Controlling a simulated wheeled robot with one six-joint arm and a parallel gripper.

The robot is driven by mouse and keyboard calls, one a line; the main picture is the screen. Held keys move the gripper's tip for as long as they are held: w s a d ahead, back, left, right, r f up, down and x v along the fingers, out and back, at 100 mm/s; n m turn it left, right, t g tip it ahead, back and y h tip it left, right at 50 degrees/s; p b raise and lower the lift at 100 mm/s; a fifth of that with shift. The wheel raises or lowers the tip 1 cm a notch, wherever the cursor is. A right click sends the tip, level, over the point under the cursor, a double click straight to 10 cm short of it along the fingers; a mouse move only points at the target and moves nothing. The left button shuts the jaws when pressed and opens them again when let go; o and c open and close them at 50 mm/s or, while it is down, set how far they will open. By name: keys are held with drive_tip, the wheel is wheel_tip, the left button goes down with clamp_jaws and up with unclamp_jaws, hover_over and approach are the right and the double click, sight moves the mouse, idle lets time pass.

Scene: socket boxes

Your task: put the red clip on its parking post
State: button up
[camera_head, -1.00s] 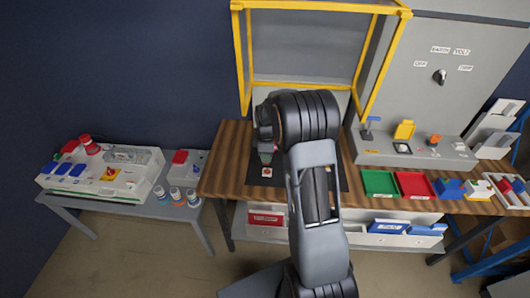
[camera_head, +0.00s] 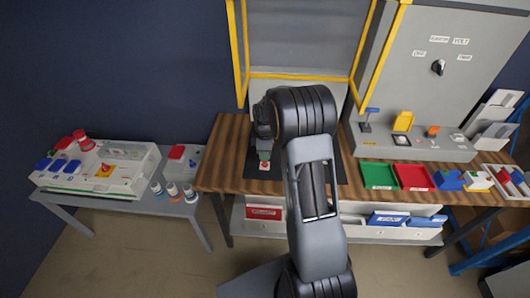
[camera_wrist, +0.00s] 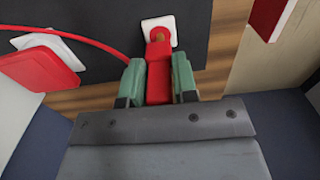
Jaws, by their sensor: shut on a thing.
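My gripper (camera_wrist: 159,85), with green fingertips, is shut on the red clip (camera_wrist: 158,82) in the wrist view. The clip's narrow front end reaches a small white square plate (camera_wrist: 168,25) on the dark mat. A tan, rounded part shows on the plate at the clip's tip; whether the clip sits on a post there I cannot tell. A red lead (camera_wrist: 75,35) runs from the left edge toward my left finger. In the head view my gripper (camera_head: 264,153) is just above the white plate with a red mark (camera_head: 264,166); the clip is mostly hidden.
A red block with a white plate (camera_wrist: 42,65) lies left of my gripper, and a red-edged piece (camera_wrist: 268,18) is at upper right. A yellow frame (camera_head: 300,76) stands behind the mat. Green (camera_head: 379,173) and red (camera_head: 413,176) trays are to the right on the wooden bench (camera_head: 225,165).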

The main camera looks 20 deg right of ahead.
drive_tip(key=shift+f, duration=0.15)
idle(0.4)
drive_tip(key=shift+f+b, duration=0.55)
drive_tip(key=shift+f, duration=0.05)
drive_tip(key=shift+f, duration=0.25)
drive_tip(key=shift+f+b, duration=0.25)
drive_tip(key=shift+b, duration=0.15)
drive_tip(key=o, duration=1)
drive_tip(key=shift+c, duration=0.2)
wheel_tip(320, 180, up, 14)
drive_tip(key=shift+f, duration=0.1)
idle(0.5)
